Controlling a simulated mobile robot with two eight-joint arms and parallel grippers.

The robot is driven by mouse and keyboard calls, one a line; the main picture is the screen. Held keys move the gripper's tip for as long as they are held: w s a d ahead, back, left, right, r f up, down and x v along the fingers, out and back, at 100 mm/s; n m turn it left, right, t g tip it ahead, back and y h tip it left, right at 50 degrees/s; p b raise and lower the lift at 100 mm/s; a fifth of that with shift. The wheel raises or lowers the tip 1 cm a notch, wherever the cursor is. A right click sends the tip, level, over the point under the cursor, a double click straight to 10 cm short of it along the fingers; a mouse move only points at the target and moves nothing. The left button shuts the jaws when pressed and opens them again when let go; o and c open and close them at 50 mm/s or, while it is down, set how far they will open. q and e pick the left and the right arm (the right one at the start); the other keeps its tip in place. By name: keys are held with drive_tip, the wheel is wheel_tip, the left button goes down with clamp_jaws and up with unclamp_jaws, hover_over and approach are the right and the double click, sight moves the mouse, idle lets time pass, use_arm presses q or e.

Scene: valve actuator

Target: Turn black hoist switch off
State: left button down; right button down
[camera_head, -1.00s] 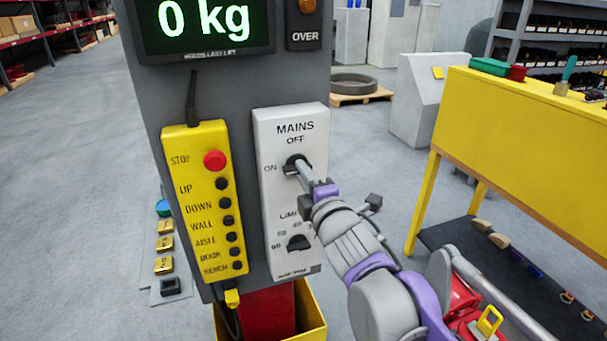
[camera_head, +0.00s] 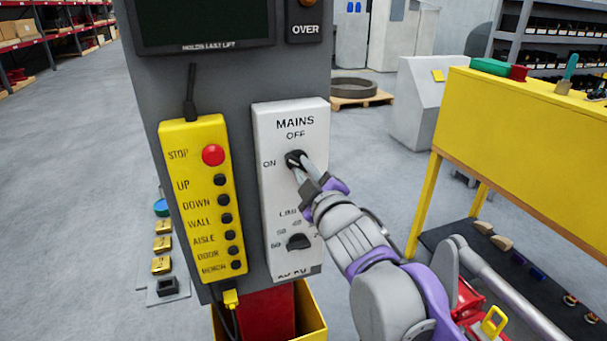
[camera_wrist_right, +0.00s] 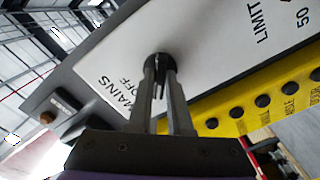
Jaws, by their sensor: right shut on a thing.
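The black hoist switch (camera_head: 295,159) is a round knob on the white panel (camera_head: 268,205), below the words MAINS and OFF and right of ON. My right gripper (camera_head: 298,164) has its fingers shut on the knob. In the right wrist view the two fingers (camera_wrist_right: 160,75) straddle the knob's grip (camera_wrist_right: 158,62), which is partly hidden between them. The display (camera_head: 205,22) above is dark with no reading. My left gripper is not in view.
A yellow pendant (camera_head: 200,245) with a red STOP button hangs left of the panel. A second black knob (camera_head: 298,241), marked as a limit, sits below the switch. A yellow bench (camera_head: 520,130) stands to the right; open floor lies to the left.

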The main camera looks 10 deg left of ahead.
drive_tip(key=m+b, duration=0.2)
drive_tip(key=m, duration=0.3)
drive_tip(key=shift+f+m, duration=0.1)
drive_tip(key=shift+m, duration=0.2)
drive_tip(key=shift+m+b, duration=1.2)
drive_tip(key=shift+m, duration=0.8)
drive_tip(key=c, duration=0.8)
unclamp_jaws()
drive_tip(key=shift+c, duration=0.2)
drive_tip(key=b+v, duration=0.1)
drive_tip(key=v, duration=1)
drive_tip(key=shift+w, duration=0.15)
